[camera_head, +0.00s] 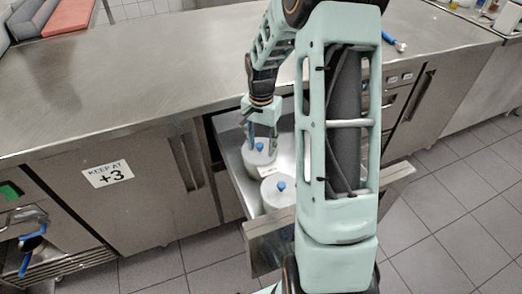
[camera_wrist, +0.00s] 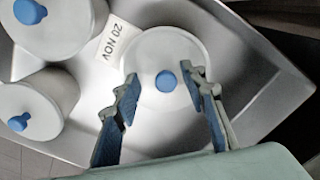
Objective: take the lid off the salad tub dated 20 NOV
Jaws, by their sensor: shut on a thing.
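The tub by the 20 NOV label (camera_wrist: 113,39) has a round, pale lid (camera_wrist: 166,45) with a blue knob (camera_wrist: 166,81). It stands in an open drawer. The label lies against the tub's left side in the wrist view. The fingers partly cover the lid's edges. In the head view my gripper (camera_head: 262,138) points down over the far tub (camera_head: 260,158). The lid looks seated on the tub.
Two similar tubs with blue knobs, one upper left (camera_wrist: 62,28) and one lower left (camera_wrist: 45,98), stand close by in the wrist view. The metal drawer (camera_wrist: 255,75) has bare floor to the right. The steel counter (camera_head: 130,75) overhangs behind the open drawer.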

